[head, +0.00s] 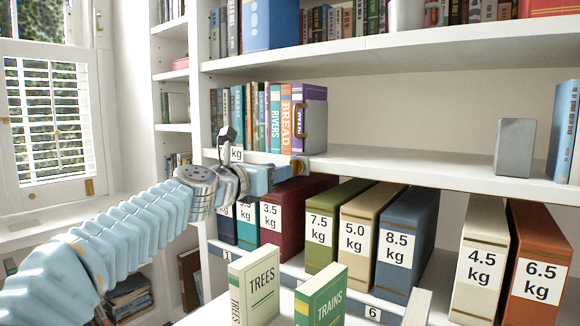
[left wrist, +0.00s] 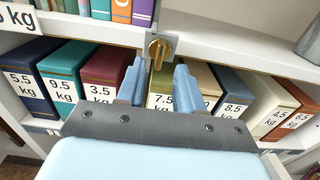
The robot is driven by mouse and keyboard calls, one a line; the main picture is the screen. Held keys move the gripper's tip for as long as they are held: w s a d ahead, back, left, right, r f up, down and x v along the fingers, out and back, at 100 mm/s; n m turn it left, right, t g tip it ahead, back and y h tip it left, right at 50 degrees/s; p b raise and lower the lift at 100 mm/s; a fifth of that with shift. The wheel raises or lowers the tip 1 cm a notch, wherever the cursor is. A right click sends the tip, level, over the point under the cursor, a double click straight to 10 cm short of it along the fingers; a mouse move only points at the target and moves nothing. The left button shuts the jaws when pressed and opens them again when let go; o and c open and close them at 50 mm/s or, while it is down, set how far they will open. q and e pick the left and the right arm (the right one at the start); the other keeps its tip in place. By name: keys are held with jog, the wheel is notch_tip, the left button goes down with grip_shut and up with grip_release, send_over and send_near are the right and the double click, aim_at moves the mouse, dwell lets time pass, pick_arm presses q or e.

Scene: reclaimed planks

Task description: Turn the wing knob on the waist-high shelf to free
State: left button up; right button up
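The brass wing knob (left wrist: 157,49) sits on a small grey plate at the front edge of the waist-high shelf (head: 420,166). In the left wrist view its wing stands roughly upright; no marking on the plate is legible. My left gripper (left wrist: 158,84) is open, with its two blue fingers apart, below the knob in that view and not closed on it. In the head view the left gripper (head: 290,168) is at the shelf's front edge and hides most of the knob. My right gripper is not in view.
Upright books and a grey block with a brass handle (head: 301,121) stand above the knob. A grey block (head: 515,147) stands at right. Two books, TREES (head: 262,285) and TRAINS (head: 322,300), stand in front.

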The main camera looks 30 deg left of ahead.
aim_at(294, 168)
pick_arm(q)
jog(key=w, duration=0.2)
jog(key=w+p, duration=0.1)
jog(key=w, duration=0.2)
jog(key=shift+w+d, duration=0.2)
jog(key=shift+w, duration=0.05)
grip_shut()
